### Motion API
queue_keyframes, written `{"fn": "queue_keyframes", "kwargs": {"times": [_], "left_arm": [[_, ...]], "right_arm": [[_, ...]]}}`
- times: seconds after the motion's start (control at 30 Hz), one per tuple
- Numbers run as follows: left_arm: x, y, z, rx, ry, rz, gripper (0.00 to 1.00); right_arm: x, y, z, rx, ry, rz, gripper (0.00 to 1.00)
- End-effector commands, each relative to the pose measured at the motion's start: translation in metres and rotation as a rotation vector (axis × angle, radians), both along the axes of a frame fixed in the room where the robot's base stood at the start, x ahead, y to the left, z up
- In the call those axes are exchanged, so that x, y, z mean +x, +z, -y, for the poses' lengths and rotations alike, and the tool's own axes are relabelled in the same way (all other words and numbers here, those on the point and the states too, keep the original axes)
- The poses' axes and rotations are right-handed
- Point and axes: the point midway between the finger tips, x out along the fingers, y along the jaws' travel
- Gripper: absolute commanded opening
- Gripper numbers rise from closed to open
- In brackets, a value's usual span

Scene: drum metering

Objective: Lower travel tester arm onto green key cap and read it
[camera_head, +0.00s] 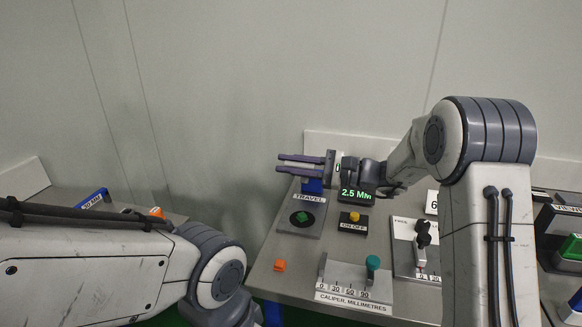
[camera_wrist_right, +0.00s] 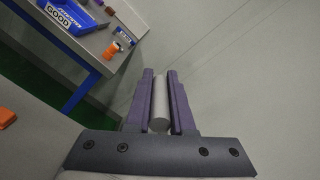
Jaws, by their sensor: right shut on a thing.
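The travel tester (camera_head: 312,228) is a grey plate with a TRAVEL label, at the left of the right-hand bench. A green key cap (camera_head: 302,216) sits on its black disc, with nothing seen touching it. A blue block (camera_head: 312,186) stands at the plate's far end. A dark display (camera_head: 356,194) beside it shows green text like "2.5 Mn". My right gripper (camera_head: 281,163) is above and behind the plate, fingers pointing left. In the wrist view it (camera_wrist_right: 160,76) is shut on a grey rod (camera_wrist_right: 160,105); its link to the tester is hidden. My left gripper is out of view.
A black box with a yellow button (camera_head: 354,216) stands right of the tester. A caliper stand (camera_head: 345,283) with a teal knob and a force gauge plate (camera_head: 404,262) are further right. A blue tray (camera_head: 93,198) is on the left bench.

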Motion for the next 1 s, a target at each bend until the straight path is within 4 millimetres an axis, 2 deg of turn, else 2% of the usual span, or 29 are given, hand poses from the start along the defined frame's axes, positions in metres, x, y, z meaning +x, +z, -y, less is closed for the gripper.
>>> {"fn": "queue_keyframes", "kwargs": {"times": [0.47,0.5,0.53,0.57,0.87,1.0], "left_arm": [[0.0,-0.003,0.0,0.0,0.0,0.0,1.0],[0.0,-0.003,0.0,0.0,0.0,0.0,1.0],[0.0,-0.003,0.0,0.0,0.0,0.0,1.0],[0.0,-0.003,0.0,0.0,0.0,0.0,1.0],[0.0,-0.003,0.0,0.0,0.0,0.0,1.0],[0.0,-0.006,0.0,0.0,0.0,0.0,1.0]], "right_arm": [[-0.001,-0.003,0.0,-0.004,-0.002,0.006,0.0],[-0.001,-0.003,0.0,-0.004,-0.002,0.006,0.36],[-0.001,-0.003,0.0,-0.005,-0.002,0.007,0.48],[-0.001,-0.003,0.0,-0.005,-0.002,0.007,0.51],[-0.001,-0.002,0.001,-0.004,-0.002,0.008,0.51],[-0.004,-0.003,0.013,-0.003,-0.006,0.008,0.51]]}}
